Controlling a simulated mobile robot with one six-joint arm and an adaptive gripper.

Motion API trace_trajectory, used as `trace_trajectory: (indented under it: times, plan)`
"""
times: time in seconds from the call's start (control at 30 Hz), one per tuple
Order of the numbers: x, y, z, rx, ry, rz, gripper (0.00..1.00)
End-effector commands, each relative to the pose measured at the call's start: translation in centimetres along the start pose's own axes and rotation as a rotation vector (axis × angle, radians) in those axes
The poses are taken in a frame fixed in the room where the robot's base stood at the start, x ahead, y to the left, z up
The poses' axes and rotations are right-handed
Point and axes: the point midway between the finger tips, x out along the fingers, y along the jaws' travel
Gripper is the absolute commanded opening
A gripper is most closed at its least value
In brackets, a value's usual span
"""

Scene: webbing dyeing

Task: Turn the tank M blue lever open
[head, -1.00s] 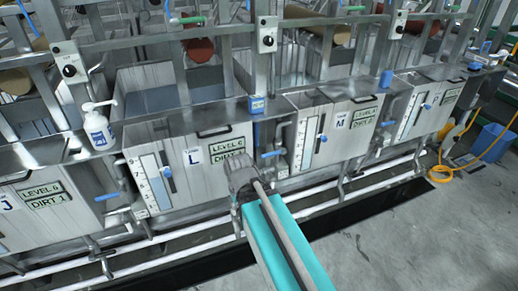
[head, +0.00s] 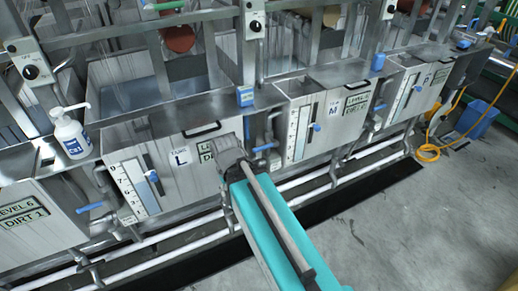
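Tank M (head: 350,132) is a grey metal tank right of centre in the head view, with an M label, a level gauge and a "DIRT" plate on its front. A small blue handle (head: 317,127) sits on its gauge. A horizontal blue lever (head: 264,148) is on the pipes in the gap between tanks L and M; another blue lever (head: 380,107) is at tank M's right side. My gripper (head: 229,150) is in front of tank L's right part, left of the gap lever and apart from it in the picture. Its fingers are not clear.
Tank L (head: 205,180) stands behind my gripper, with its own gauge and a blue lever (head: 90,207) to its left. White pipes (head: 305,180) run low along the tanks. A yellow hose (head: 428,154) and blue bin (head: 482,118) are at right. The grey floor in front is clear.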

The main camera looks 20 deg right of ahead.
Motion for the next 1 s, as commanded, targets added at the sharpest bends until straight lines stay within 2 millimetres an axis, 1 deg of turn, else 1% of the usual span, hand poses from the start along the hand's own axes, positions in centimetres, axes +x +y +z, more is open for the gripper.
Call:
trace_trajectory:
  times: [0.07, 0.13, 0.27, 0.4, 0.47, 0.57, 0.73, 0.87, 1.0]
  plan:
    - [0.0, 0.0, 0.0, 0.0, 0.0, 0.0, 0.57]
    - [0.0, 0.0, 0.0, 0.0, 0.0, 0.0, 0.65]
    - [0.3, 0.1, -0.2, 0.007, 0.0, -0.01, 0.65]
    - [1.4, 0.4, -1.0, 0.032, 0.001, -0.051, 0.65]
    - [2.0, 0.9, -1.5, 0.057, 0.003, -0.08, 0.65]
    - [3.4, 1.6, -2.6, 0.098, 0.008, -0.147, 0.65]
    - [6.0, 3.2, -5.3, 0.191, 0.025, -0.301, 0.65]
    - [7.7, 5.0, -7.5, 0.27, 0.047, -0.436, 0.65]
    - [9.1, 7.5, -9.8, 0.353, 0.08, -0.579, 0.65]
